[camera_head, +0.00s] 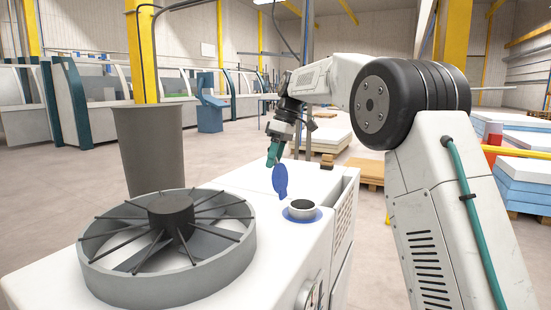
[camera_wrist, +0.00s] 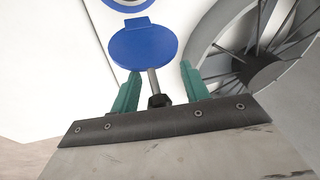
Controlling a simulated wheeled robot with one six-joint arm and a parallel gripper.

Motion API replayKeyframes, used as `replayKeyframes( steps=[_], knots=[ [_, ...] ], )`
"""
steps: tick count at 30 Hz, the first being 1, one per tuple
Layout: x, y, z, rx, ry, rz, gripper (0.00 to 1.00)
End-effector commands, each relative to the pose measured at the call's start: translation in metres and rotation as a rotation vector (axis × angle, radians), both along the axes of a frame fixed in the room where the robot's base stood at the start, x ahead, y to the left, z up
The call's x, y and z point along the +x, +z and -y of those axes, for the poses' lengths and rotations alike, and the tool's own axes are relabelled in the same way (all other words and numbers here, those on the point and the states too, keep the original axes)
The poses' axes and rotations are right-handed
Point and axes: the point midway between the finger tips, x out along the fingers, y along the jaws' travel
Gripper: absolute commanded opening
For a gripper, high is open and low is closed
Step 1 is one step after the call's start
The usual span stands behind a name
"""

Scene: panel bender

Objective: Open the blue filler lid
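The blue filler lid (camera_head: 280,181) stands raised, nearly upright, at the edge of the filler neck on the white machine's top. The filler neck (camera_head: 302,209) is uncovered, with a dark opening and a blue ring around its base. In the wrist view the lid (camera_wrist: 143,46) is a blue disc just beyond my fingertips, with part of the blue ring (camera_wrist: 128,4) at the top edge. My gripper (camera_head: 273,158) is just above the lid. Its teal fingers (camera_wrist: 160,88) are apart with nothing held between them. A grey rod with a dark end shows between them; whether it touches the lid is unclear.
A round grey fan housing (camera_head: 168,245) with radial spokes stands on the machine left of the filler. A grey tapered column (camera_head: 149,150) rises behind it. Stacked sheets on pallets (camera_head: 325,142) lie beyond. The white top (camera_head: 238,180) left of the lid is clear.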

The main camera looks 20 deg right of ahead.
Motion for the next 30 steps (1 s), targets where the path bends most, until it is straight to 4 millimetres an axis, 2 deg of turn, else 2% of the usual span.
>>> replayKeyframes(
  steps=[5, 18, 30],
  knots=[
    [0.001, 0.006, 0.003, 0.0, -0.002, 0.002, 0.46],
    [0.004, 0.068, 0.022, 0.0, -0.001, 0.002, 0.46],
    [0.003, 0.074, 0.024, 0.0, -0.001, 0.0, 0.46]
  ],
)
